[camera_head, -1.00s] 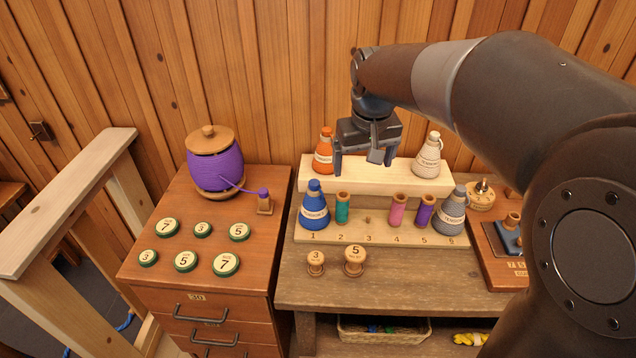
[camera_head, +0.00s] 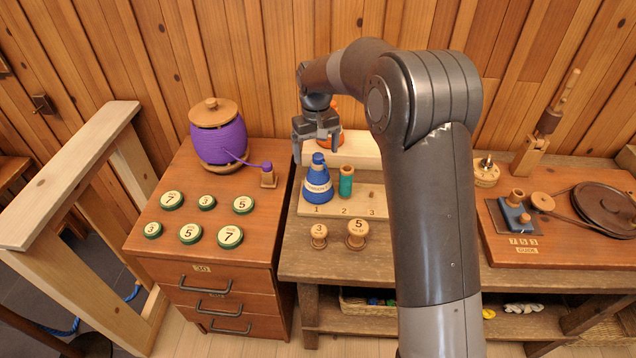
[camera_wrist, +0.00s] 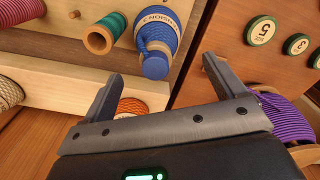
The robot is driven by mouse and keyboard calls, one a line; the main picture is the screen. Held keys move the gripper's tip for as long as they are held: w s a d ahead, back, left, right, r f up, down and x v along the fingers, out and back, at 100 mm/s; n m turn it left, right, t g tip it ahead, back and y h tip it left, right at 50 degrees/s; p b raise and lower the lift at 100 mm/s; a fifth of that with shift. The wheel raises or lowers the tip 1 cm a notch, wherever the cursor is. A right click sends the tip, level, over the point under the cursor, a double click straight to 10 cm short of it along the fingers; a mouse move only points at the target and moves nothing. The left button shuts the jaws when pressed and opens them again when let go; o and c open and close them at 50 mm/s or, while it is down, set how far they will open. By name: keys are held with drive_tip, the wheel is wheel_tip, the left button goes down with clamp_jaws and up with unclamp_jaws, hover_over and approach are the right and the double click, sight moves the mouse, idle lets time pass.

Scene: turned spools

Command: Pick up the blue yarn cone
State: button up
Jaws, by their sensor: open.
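The blue yarn cone (camera_head: 317,183) stands upright at place 1 on the light wooden rack, with a pale band around it. In the wrist view the blue cone (camera_wrist: 157,35) is seen from above, ahead of the fingers and apart from them.
A teal spool (camera_head: 346,181) stands close right of the cone. A purple yarn jar (camera_head: 219,143) and several numbered discs are left. My arm hides the rack's right part.

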sight(318, 168)
drive_tip(key=f, duration=0.7)
drive_tip(key=shift+d+f, duration=0.2)
drive_tip(key=shift+f, duration=0.05)
drive_tip(key=shift+c, duration=0.2)
drive_tip(key=c, duration=1.7)
drive_tip(key=shift+r, duration=0.1)
drive_tip(key=shift+r, duration=0.1)
